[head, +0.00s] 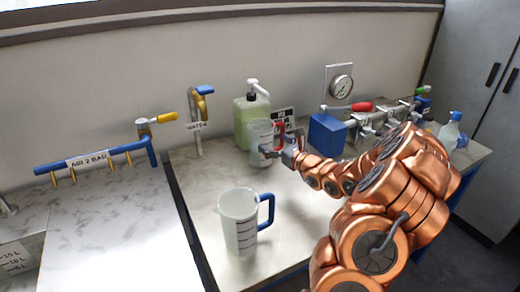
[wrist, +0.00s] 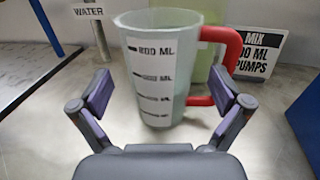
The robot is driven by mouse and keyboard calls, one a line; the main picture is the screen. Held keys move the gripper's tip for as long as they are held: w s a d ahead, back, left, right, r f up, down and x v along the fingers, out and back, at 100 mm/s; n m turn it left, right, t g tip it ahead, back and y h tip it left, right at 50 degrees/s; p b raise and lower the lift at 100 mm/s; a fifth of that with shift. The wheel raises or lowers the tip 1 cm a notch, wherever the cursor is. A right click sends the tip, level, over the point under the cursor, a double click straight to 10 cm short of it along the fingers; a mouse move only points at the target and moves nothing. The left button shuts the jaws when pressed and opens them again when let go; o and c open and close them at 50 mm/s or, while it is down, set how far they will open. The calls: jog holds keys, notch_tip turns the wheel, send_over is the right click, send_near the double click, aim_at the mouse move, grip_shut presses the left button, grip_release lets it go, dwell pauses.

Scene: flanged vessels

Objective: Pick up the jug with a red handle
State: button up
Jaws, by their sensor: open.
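The jug with a red handle (head: 261,141) stands upright on the metal worktop in the head view, in front of a green pump bottle. In the wrist view the jug (wrist: 160,75) is a frosted, tapered vessel with black volume marks, and its red handle (wrist: 228,50) is on the right. My gripper (wrist: 166,92) is open. Its two purple-padded fingers are apart, the left one left of the jug and the right one by the handle side, overlapping the handle in the picture. Whether either finger touches the jug is unclear. In the head view my gripper (head: 279,150) is at the jug's right side.
A second jug with a blue handle (head: 238,222) stands nearer on the worktop. The green pump bottle (head: 250,115) is behind the red-handled jug, with a sign (wrist: 257,55) beside it. A blue box (head: 327,134) stands to the right.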

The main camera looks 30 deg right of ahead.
aim_at(270, 147)
jog(key=f+b, duration=0.2)
jog(key=f, duration=0.1)
jog(key=shift+w, duration=0.35)
jog(key=shift+w+a+r+p, duration=0.1)
jog(key=shift+w+p, duration=0.45)
jog(key=shift+w, duration=1.1)
jog(key=shift+w+a+p, duration=0.2)
jog(key=shift+w+p, duration=0.2)
jog(key=shift+w, duration=0.75)
jog(key=shift+w+a+p, duration=0.2)
jog(key=shift+w+p, duration=0.2)
jog(key=shift+w, duration=0.7)
jog(key=shift+c, duration=0.3)
jog(key=c, duration=1)
